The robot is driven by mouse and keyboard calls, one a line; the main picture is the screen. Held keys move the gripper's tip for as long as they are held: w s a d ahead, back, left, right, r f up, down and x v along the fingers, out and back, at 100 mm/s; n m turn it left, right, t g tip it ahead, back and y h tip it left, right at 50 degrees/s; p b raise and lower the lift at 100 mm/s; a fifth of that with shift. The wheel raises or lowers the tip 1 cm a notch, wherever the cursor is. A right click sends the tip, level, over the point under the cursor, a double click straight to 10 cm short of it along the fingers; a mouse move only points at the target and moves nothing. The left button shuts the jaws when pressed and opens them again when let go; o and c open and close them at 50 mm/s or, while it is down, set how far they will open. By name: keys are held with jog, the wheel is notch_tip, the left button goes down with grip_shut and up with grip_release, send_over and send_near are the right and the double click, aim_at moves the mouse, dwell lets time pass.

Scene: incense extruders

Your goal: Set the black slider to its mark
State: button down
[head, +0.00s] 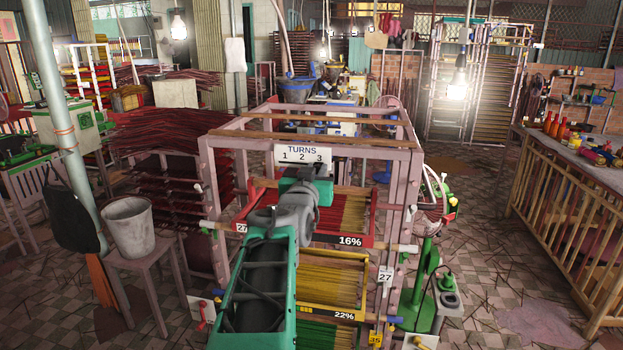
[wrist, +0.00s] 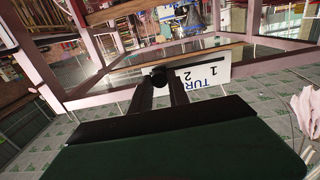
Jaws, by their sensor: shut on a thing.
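A dark round knob, which looks like the black slider (wrist: 159,72), shows in the wrist view between the tips of my gripper's two dark fingers. My gripper (wrist: 159,84) is shut on it. A white sign reading TURNS 1 2 3 (head: 303,154) hangs on the front top of the pink frame; in the wrist view the sign (wrist: 205,73) is tilted just right of and behind the fingers, with its 3 not seen. In the head view my arm hides the slider and fingertips. I cannot make out the slider's mark.
The pink frame (head: 212,195) holds a red rack marked 16% (head: 350,241) and a yellow rack marked 22% (head: 344,315). A bucket (head: 129,227) on a stool stands left. A slatted counter (head: 575,215) stands right, with tiled floor between.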

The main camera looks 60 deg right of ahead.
jog(key=shift+s+d, duration=0.1)
jog(key=shift+s, duration=0.1)
jog(key=c, duration=1.3)
grip_release()
jog(key=shift+s, duration=0.15)
jog(key=shift+a, duration=0.4)
jog(key=b+v, duration=0.1)
jog(key=v, duration=0.6)
